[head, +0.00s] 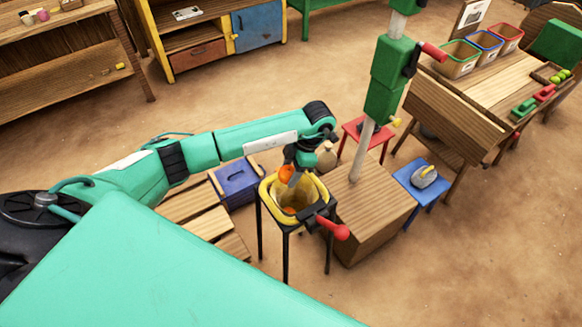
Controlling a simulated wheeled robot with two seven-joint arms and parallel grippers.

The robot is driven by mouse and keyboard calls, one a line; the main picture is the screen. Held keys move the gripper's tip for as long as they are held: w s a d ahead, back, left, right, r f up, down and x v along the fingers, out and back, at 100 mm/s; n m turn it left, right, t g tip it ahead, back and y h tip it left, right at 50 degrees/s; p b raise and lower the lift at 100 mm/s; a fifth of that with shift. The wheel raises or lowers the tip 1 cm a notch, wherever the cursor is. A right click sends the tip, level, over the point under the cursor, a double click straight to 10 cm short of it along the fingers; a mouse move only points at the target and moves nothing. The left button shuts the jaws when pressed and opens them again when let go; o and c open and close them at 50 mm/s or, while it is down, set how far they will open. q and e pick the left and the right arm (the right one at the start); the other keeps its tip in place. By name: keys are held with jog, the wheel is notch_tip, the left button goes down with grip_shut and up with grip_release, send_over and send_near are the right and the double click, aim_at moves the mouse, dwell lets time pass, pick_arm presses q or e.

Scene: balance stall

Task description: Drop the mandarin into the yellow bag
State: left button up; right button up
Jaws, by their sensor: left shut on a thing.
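The yellow bag (268,193) hangs open in a dark stand with thin legs. The mandarin (286,172) is a small orange fruit above the bag's opening, toward its back rim. My left gripper (291,178) comes in from the left, points down over the opening and is shut on the mandarin. Its fingertips are small and partly hidden by the fruit. Another orange patch (289,211) shows inside the bag; I cannot tell what it is. My right gripper is not in view.
A red-knobbed handle (339,231) sticks out at the stand's front right. A wooden block (366,205) with a post and green box (388,80) stands right of the bag. A blue crate (237,184) is to the left. A blue stool (424,183) stands farther right.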

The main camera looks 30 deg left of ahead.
pick_arm(q)
notch_tip(320, 180, down, 2)
jog(key=shift+f+b, duration=0.1)
jog(key=shift+b, duration=0.35)
jog(key=o, duration=1.1)
jog(key=shift+c, duration=0.2)
